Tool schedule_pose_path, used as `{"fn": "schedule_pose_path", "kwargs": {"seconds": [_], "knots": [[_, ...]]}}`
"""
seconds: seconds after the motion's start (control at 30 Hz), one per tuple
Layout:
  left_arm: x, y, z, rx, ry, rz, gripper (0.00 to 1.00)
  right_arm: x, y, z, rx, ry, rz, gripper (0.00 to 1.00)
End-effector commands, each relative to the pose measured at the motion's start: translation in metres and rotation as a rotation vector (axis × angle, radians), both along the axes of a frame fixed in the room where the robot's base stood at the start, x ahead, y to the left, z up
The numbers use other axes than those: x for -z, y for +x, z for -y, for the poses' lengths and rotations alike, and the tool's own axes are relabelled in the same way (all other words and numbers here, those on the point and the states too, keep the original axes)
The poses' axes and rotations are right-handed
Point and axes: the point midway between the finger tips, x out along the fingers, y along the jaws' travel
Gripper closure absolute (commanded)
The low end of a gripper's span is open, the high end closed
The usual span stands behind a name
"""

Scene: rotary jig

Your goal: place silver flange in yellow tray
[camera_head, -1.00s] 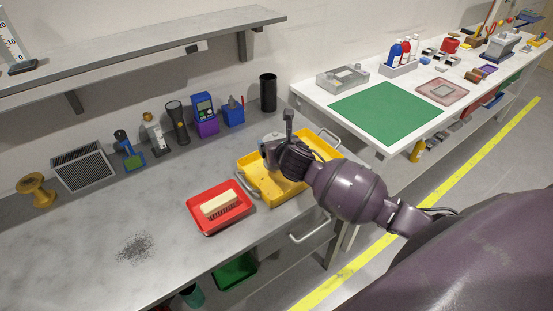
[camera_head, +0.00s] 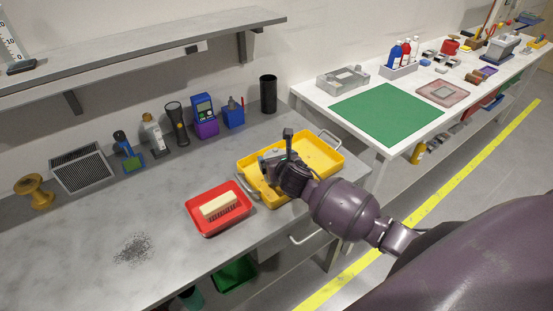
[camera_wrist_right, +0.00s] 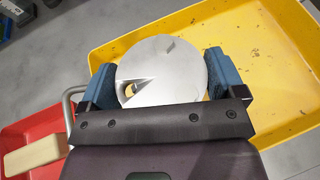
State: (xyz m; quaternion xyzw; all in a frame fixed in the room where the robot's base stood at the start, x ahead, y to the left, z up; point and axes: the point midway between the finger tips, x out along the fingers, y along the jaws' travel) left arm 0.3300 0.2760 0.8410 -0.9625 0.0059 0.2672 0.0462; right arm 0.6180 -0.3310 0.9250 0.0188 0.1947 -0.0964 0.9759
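The silver flange (camera_wrist_right: 165,65), a shiny round disc with a notch and a hole, fills the gap between the blue fingers of my right gripper (camera_wrist_right: 162,78) in the right wrist view. The gripper is shut on it. The yellow tray (camera_head: 322,150) lies on the grey bench near its right end; it also fills much of the wrist view (camera_wrist_right: 280,60). In the head view my right gripper (camera_head: 268,165) is over the left part of the tray. I cannot tell whether the flange touches the tray floor. My left gripper is not in view.
A red tray (camera_head: 233,222) with a brush (camera_head: 219,206) sits just left of the yellow tray. A black cup (camera_head: 268,94) and a blue holder (camera_head: 233,113) stand behind. A white table (camera_head: 387,158) with a green mat (camera_head: 387,113) is to the right.

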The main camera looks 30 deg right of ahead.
Motion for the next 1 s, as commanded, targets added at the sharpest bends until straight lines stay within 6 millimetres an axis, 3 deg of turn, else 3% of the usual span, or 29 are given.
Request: {"fn": "schedule_pose_path", "kwargs": {"seconds": [0.33, 0.47, 1.0], "knots": [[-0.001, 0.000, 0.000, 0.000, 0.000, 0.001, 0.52, -0.003, 0.000, 0.000, 0.000, 0.001, 0.001, 0.00], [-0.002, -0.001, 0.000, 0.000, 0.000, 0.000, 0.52, -0.006, -0.009, -0.001, -0.001, 0.000, 0.000, 0.00], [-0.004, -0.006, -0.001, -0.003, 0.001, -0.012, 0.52, -0.040, -0.088, -0.017, 0.000, 0.000, 0.000, 0.00]]}}
